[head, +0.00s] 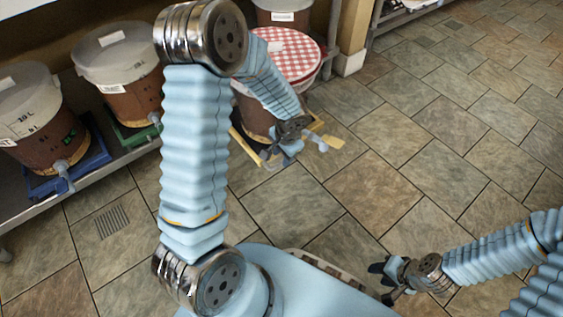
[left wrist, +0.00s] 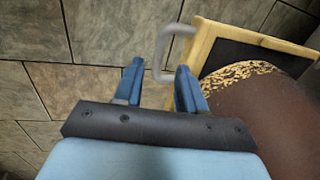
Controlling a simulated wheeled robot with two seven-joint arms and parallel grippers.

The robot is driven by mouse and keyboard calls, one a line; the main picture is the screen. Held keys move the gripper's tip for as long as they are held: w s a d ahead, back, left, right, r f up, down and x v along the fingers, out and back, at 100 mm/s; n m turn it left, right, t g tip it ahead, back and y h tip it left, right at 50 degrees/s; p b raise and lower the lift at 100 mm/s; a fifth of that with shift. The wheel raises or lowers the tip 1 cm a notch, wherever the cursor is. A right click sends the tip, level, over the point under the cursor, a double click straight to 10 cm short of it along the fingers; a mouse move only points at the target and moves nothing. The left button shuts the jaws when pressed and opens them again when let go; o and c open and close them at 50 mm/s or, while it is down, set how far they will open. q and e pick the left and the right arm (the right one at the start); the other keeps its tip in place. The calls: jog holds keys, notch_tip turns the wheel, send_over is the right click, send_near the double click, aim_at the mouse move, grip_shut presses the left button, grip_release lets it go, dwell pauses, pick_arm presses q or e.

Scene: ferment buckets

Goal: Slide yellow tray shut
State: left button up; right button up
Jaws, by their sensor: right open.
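The yellow tray (head: 247,146) sticks out from the shelf under a brown bucket (head: 254,112) with a red-checked lid. The left wrist view shows its yellow rim (left wrist: 203,47), dark floor and grey handle (left wrist: 160,48). My left gripper (head: 290,150) is at the tray's front, its fingers apart. In the left wrist view the near end of the handle lies by the gap between the fingertips (left wrist: 157,72); I cannot tell whether they touch it. My right gripper (head: 380,281) is open and empty, low at the right, away from the tray.
Other lidded buckets stand on a blue tray (head: 95,158) and a green tray (head: 128,138) on the metal shelf to the left. Another bucket (head: 284,16) stands behind. A wooden post (head: 353,35) rises right of the shelf. The tiled floor is clear to the right.

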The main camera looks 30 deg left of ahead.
aim_at(281, 163)
pick_arm(q)
jog(key=shift+w+a+f, duration=0.1)
jog(key=shift+a+f, duration=0.05)
jog(key=shift+f, duration=0.7)
jog(key=shift+a+f, duration=0.1)
jog(key=shift+f, duration=0.75)
jog(key=shift+c, duration=0.3)
grip_shut()
